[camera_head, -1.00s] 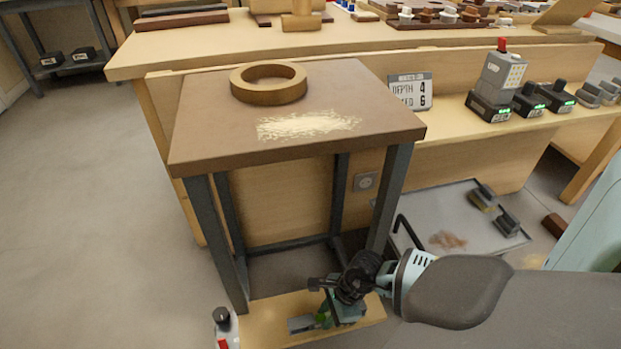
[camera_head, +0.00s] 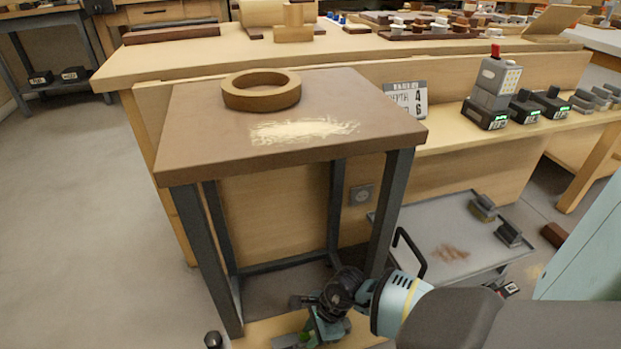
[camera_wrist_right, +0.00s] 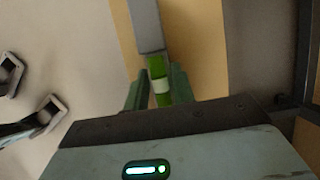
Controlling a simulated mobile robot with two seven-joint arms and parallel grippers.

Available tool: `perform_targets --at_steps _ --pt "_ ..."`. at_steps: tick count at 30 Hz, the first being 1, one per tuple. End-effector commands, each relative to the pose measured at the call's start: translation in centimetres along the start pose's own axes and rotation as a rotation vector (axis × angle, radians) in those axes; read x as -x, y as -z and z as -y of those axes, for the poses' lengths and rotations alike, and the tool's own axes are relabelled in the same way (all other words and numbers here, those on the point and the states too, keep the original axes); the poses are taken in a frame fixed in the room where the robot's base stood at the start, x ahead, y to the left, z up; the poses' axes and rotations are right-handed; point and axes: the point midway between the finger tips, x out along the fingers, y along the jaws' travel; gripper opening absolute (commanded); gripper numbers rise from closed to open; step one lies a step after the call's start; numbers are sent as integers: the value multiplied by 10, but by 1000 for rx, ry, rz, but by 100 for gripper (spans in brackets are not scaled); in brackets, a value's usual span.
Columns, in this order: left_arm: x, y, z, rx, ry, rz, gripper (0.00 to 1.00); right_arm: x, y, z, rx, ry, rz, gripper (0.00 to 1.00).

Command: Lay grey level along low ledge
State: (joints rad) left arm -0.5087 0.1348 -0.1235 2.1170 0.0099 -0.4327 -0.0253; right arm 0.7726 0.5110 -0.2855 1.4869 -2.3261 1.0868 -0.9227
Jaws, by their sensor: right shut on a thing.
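The grey level (camera_wrist_right: 147,25) shows in the right wrist view as a grey bar with a bright green section near my fingers. My right gripper (camera_wrist_right: 157,88) is shut on it at the green section. In the head view the right gripper (camera_head: 308,334) is low, near the bottom edge, and the level is mostly hidden there. The low ledge (camera_head: 262,334) is a pale wooden board near the floor, cut off by the picture edge. The board also lies behind the level in the wrist view (camera_wrist_right: 195,45); I cannot tell whether they touch. My left gripper is out of view.
A brown-topped stand (camera_head: 370,110) with dark legs rises above the ledge, with a brown ring (camera_head: 262,98) on top. A dark leg (camera_head: 385,215) stands close to my right gripper. A grey low cart (camera_head: 440,225) is to the right.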

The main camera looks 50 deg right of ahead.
Motion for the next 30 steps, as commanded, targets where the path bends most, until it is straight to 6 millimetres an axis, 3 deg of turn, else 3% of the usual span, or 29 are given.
perform_targets --at_steps 6,7,11,22,30 --pt "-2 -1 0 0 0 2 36 -2 1 0 1 0 0 0" --pt "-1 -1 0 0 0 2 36 -2 1 0 0 -1 0 29" --pt "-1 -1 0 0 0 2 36 -2 0 0 0 0 0 46" --pt "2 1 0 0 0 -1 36 2 -1 0 0 1 1 47" --pt "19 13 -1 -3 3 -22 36 48 -1 1 3 4 0 47"
